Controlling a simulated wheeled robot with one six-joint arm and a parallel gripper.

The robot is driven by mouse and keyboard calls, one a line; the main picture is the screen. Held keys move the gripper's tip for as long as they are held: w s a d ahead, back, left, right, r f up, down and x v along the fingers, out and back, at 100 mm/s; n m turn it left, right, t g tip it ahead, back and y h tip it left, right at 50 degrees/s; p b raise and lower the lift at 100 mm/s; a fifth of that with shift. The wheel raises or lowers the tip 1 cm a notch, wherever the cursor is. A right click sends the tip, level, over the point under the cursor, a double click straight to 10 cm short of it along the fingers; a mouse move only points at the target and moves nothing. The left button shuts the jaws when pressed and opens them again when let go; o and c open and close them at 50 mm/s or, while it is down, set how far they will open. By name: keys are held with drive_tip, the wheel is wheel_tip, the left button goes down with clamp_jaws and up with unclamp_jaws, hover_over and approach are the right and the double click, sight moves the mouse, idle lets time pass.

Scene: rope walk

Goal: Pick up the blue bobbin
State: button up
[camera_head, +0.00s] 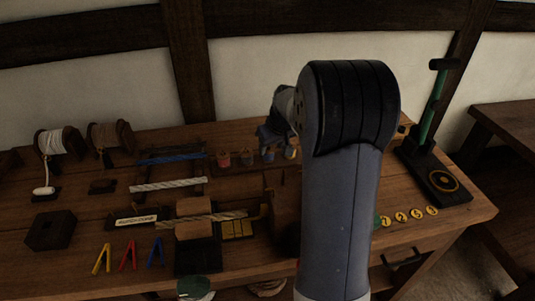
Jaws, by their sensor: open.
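The blue bobbin (268,156) appears as a small bluish spool in a row of small bobbins at the back middle of the workbench. My gripper (273,139) is just above this row, over the blue bobbin or close to it. It is open and holds nothing that I can see. It is small and dark here, and my arm covers part of the view to its right. I cannot tell its exact gap from the bobbin.
A red bobbin (223,160) and a yellowish bobbin (290,153) stand in the same row. Rope strands (168,185) lie to the left. A green-handled lever tool (432,110) stands at the right. Numbered yellow discs (401,218) lie at front right.

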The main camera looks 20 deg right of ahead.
sight(269, 150)
drive_tip(key=shift+p+x, duration=0.3)
drive_tip(key=shift+x, duration=2.05)
drive_tip(key=shift+w, duration=0.15)
drive_tip(key=shift+c, duration=0.2)
drive_tip(key=c, duration=0.7)
drive_tip(key=shift+r, duration=0.1)
wheel_tip(269, 150, up, 10)
drive_tip(key=shift+r, duration=0.1)
